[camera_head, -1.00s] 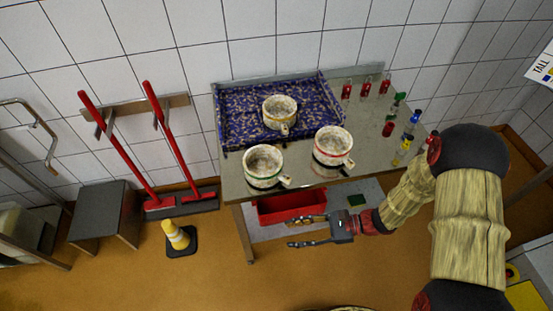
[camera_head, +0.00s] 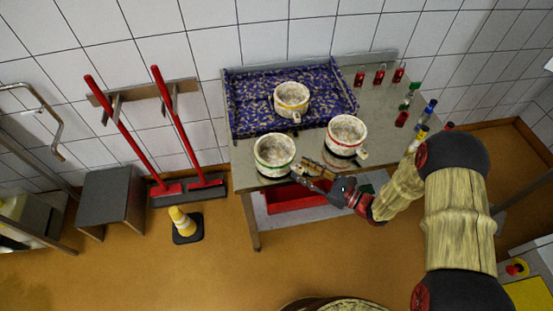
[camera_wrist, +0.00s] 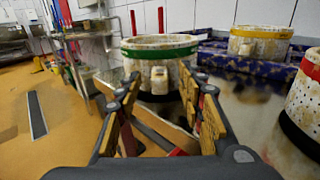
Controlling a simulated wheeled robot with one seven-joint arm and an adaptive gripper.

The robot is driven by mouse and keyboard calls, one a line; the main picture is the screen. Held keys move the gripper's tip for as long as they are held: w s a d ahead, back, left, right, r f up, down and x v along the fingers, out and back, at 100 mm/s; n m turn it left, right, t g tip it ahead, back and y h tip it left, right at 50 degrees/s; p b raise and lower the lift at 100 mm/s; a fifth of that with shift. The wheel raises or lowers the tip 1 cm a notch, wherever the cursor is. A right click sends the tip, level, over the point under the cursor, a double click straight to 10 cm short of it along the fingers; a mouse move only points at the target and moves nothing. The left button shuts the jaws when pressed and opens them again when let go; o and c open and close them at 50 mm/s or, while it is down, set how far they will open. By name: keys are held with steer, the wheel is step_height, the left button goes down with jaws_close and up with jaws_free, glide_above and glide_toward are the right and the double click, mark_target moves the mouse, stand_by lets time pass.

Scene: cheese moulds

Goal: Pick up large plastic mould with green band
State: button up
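The mould with the green band (camera_head: 274,155) stands upright at the front left of the metal table (camera_head: 352,178). It is whitish and speckled, with a small handle or spout facing front right. In the wrist view the same green-banded mould (camera_wrist: 160,58) is straight ahead, beyond the fingertips. My gripper (camera_head: 308,174) is at the table's front edge, to the right of this mould and apart from it. In the wrist view my gripper (camera_wrist: 150,90) is open, with its two fingers spread and nothing between them.
A red-banded mould (camera_head: 346,135) stands right of the green-banded one, close to my arm. A yellow-banded mould (camera_head: 291,98) stands on a blue patterned tray (camera_head: 240,112) behind. A red bin (camera_head: 296,197) is under the table.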

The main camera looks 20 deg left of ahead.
steer(key=shift+x, duration=1.05)
steer(key=c, duration=0.4)
jaws_close()
